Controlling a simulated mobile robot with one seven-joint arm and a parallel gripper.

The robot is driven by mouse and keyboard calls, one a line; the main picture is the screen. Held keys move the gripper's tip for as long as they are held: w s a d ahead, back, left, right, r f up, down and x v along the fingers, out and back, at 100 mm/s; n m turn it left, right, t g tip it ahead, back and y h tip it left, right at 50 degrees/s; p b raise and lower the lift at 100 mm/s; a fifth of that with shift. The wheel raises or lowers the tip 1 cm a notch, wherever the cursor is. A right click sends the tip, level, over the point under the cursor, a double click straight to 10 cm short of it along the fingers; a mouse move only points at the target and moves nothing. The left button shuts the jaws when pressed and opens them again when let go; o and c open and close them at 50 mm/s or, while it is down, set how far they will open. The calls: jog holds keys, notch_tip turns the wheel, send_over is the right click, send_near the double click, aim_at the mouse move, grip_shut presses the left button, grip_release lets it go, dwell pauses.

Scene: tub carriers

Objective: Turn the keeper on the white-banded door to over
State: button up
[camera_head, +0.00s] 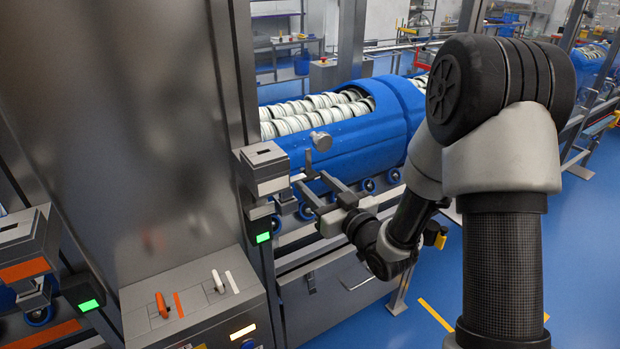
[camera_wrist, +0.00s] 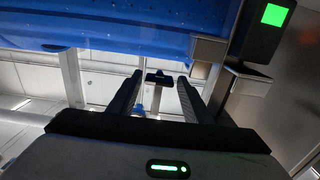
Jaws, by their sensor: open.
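The white-banded door's grey latch block (camera_head: 262,160) stands on the post left of the blue tub, with a pale band on its front. A small grey upright piece (camera_head: 308,163), seemingly the keeper, stands just right of the block, beyond my fingertips. My gripper (camera_head: 313,184) is open, its two fingers pointing toward that piece. In the wrist view my gripper (camera_wrist: 159,80) is also open, and a dark T-shaped piece (camera_wrist: 160,77) shows between the fingertips. I cannot tell whether either finger touches it. No hold is visible.
A blue tub (camera_head: 350,142) of pale rings lies behind my gripper. An orange-banded block (camera_head: 25,245) stands far left. A panel in front carries an orange lever (camera_head: 161,305) and a white lever (camera_head: 217,282). Blue floor (camera_head: 390,325) lies open to the right.

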jog(key=shift+x, duration=1.45)
grip_shut()
